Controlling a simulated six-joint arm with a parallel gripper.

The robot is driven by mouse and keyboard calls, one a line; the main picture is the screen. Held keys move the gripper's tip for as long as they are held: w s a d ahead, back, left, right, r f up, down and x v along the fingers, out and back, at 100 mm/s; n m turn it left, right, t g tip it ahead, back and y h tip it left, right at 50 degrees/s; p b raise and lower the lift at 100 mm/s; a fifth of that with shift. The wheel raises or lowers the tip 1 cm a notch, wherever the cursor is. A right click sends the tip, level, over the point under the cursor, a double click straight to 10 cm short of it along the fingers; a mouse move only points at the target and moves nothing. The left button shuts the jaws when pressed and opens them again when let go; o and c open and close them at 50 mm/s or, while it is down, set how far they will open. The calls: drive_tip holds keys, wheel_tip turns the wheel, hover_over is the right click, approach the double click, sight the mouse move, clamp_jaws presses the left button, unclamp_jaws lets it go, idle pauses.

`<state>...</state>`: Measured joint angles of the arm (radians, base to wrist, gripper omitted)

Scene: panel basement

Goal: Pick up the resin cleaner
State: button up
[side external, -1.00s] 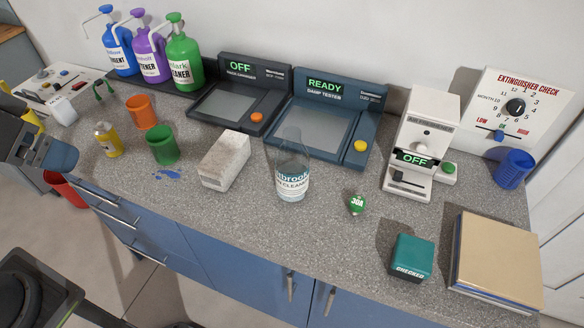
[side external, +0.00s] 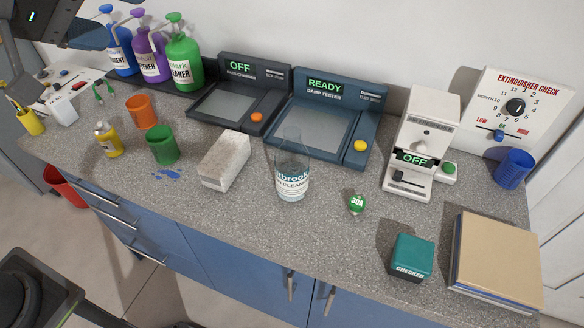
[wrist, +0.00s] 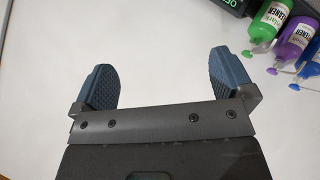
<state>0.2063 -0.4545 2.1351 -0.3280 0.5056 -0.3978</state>
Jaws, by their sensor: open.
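A clear bottle (side external: 292,178) with a white label ending in "CLEANE..." stands upright on the grey counter, near the middle of the side external view; the label's first word is only partly readable. A green pump bottle (side external: 185,58), also labelled "...LEANER", stands at the back left and shows upside down in the wrist view (wrist: 268,22). My gripper (wrist: 165,78) is open with nothing between its blue fingers. In the side external view its blue finger part (side external: 90,38) is at the top left, high above the counter and far from the clear bottle.
Purple (side external: 150,57) and blue (side external: 122,52) pump bottles stand beside the green one. A white block (side external: 226,160) lies left of the clear bottle, the damp tester (side external: 325,110) is behind it, and a small green item (side external: 356,204) is to its right. The counter in front is clear.

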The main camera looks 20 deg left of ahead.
drive_tip(key=w+d+r+n+t+h, duration=0.1)
drive_tip(key=w+d+r+n+t, duration=0.6)
drive_tip(key=w+d+n, duration=0.45)
drive_tip(key=n+g+y, duration=0.5)
drive_tip(key=n+y, duration=1.3)
drive_tip(key=n, duration=1.1)
hover_over(291, 165)
drive_tip(key=s+d, duration=0.3)
drive_tip(key=d, duration=0.2)
wheel_tip(291, 165, down, 17)
drive_tip(key=f, duration=2.1)
drive_tip(key=shift+w+a+f, duration=0.35)
drive_tip(key=shift+a+f, duration=0.05)
drive_tip(key=shift+w+a+f, duration=0.1)
drive_tip(key=shift+a+f, duration=0.05)
drive_tip(key=shift+f, duration=0.05)
drive_tip(key=shift+x, duration=3.55)
drive_tip(key=shift+r, duration=0.15)
drive_tip(key=shift+c, duration=0.5)
